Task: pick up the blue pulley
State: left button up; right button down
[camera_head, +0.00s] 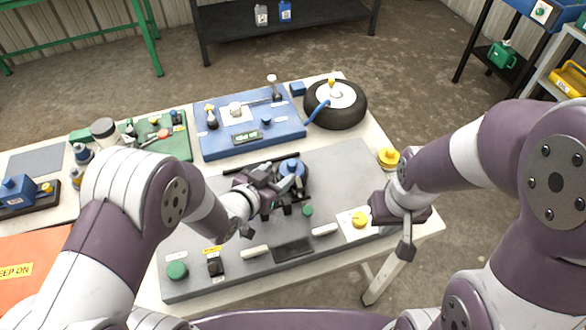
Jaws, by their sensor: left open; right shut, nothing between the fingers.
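The blue pulley (291,167) is a round blue part on the grey board (345,170), near the middle of the table. My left gripper (287,186) is open and right at the pulley. Its fingers hide part of the pulley's near side, and I cannot tell whether they touch it. My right gripper (403,240) is shut and empty, pointing down by the table's right edge.
The grey board also carries a yellow knob (359,219), a green knob (177,270) and a dark plate (293,249). A yellow part (388,157) sits at the table's right edge. Behind are a blue panel (220,103) and a tyred wheel (345,117).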

aim_at(292, 161)
pick_arm(q)
jog(key=x, duration=0.5)
jog(key=shift+w+d+f, duration=0.1)
jog(key=shift+w+f, duration=0.05)
jog(key=shift+w, duration=0.15)
jog(key=shift+s, duration=0.1)
grip_shut()
